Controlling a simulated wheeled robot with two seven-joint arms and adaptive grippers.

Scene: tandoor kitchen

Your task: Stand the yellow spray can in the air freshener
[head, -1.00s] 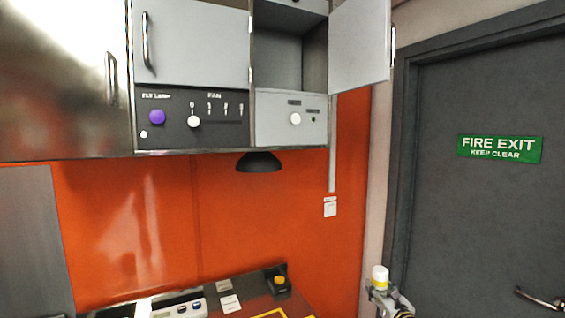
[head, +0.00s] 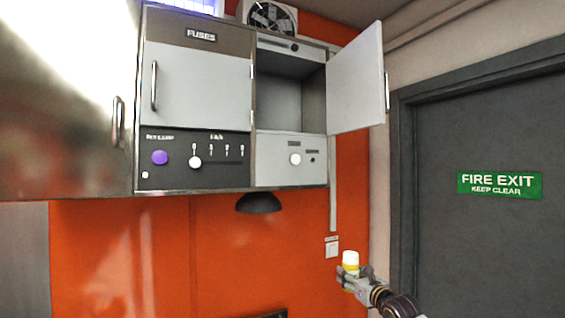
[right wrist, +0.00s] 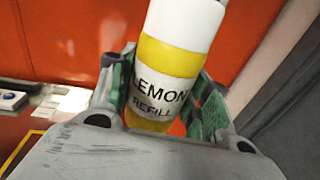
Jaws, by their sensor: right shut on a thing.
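My right gripper (head: 352,274) is shut on the yellow spray can (head: 350,261), which has a white top and stands about upright. In the right wrist view the can (right wrist: 165,75) sits between the green-padded fingers (right wrist: 160,105), and its label reads LEMON REFILL. An open grey wall compartment (head: 302,92) shows above and to the left of the can, apart from it; it looks empty. Its panel labels are too small to read, so I cannot tell whether it is the air freshener. My left gripper is not in view.
The compartment's door (head: 356,80) stands open to the right. A dark lamp (head: 259,203) hangs below the cabinets. A switch panel (head: 193,163) with a purple knob is left of the compartment. A grey fire exit door (head: 480,250) is at right.

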